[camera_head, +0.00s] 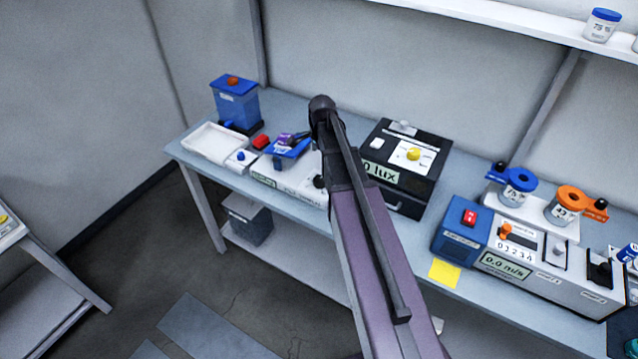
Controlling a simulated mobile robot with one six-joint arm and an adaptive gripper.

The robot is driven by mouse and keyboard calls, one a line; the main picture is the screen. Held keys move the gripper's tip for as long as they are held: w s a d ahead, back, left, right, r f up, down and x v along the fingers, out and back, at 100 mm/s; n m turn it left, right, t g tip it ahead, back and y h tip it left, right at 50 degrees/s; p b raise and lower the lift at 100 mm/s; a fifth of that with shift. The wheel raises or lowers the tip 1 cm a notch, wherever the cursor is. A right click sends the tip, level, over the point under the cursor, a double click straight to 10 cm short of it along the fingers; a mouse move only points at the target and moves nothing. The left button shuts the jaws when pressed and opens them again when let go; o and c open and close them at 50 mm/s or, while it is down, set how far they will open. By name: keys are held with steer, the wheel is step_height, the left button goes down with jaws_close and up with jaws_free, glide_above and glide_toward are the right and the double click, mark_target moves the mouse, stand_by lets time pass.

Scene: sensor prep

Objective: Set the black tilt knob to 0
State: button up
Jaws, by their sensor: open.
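On the left half of the bench is a low white device with a green display (263,180) on its front and a tilted blue platform (291,148) carrying a small purple part. A small black knob (320,182) shows at this device's right end, close beside my arm; I take it for the tilt knob. Its pointer and scale are too small to read, and my arm covers the area just right of it. My arm rises from the bottom right to a dark joint above the bench. I cannot make out my gripper's fingers in this view.
A black lux box (405,160) with a yellow knob stands right of my arm. A blue-and-white m/s instrument (520,255) and lidded jars stand right. A shelf (480,14) hangs above.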

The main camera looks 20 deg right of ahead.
mark_target(319, 180)
steer(key=shift+w+f+b, duration=0.15)
steer(key=shift+f+b, duration=2.45)
steer(key=shift+f, duration=0.15)
steer(key=shift+w+f+b, duration=0.15)
steer(key=shift+f+b, duration=2.4)
steer(key=shift+f, duration=0.15)
steer(key=c, duration=1.1)
